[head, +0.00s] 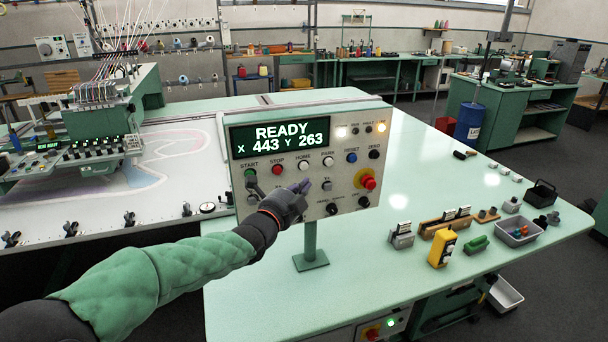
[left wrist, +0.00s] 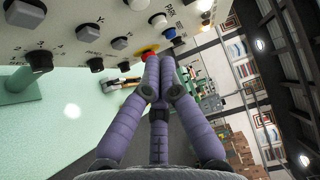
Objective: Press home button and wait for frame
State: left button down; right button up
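The control panel (head: 325,205) stands on a post on the pale green table. Its screen (head: 279,139) reads READY, X 443 Y 263. The white home button (head: 303,167) sits in the top row, between the red stop button (head: 277,170) and the white park button (head: 328,163). My left gripper (head: 303,186) is in front of the panel, just below the home button in the picture; I cannot tell whether it touches the panel. Its purple fingers (left wrist: 160,62) are together at the tips with nothing visible between them. My right gripper is not in view.
The red emergency stop (head: 368,183) is right of my left gripper. The gantry bed (head: 165,215) and tufting head (head: 95,120) are at left. A yellow device (head: 441,248), a grey tray (head: 518,231) and small tools are on the table at right. The table between is clear.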

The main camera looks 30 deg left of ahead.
aim_at(304, 166)
pick_arm(q)
jog(key=w+a, duration=0.3)
jog(key=w, duration=0.3)
jog(key=shift+a+b, duration=0.1)
jog(key=shift+b, duration=0.2)
